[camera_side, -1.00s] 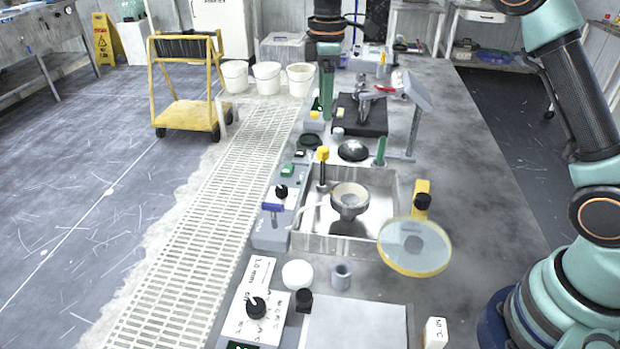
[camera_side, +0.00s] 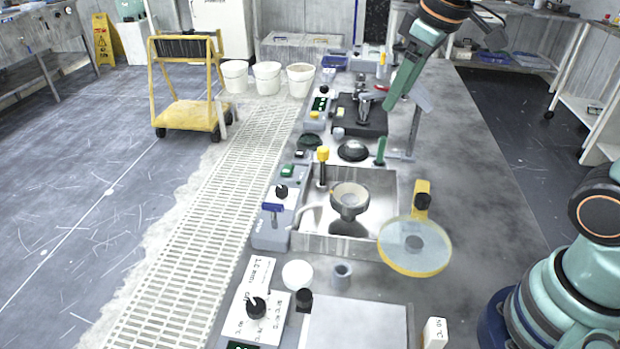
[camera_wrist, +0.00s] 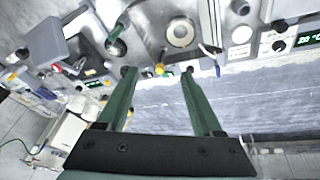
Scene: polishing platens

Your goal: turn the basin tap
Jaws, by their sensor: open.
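The metal basin (camera_side: 385,185) is set in the bench, with a round funnel-like cup (camera_side: 350,198) in it. The tap's blue handle (camera_side: 272,208) sits at the basin's left side, and its pale curved spout (camera_side: 308,213) reaches over the rim. In the wrist view the blue handle (camera_wrist: 217,71) is right of my fingers, apart from them. My gripper (camera_side: 390,106) is open, tilted and raised over the bench behind the basin. In the wrist view my gripper (camera_wrist: 158,73) shows two green fingers spread apart with nothing held.
A yellow-topped black post (camera_side: 323,156) stands at the basin's back left corner. A round clear disc with a yellow rim (camera_side: 414,246) is at its front right. A dark stand with metal parts (camera_side: 362,112) is behind. The bench's right side (camera_side: 470,170) is clear.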

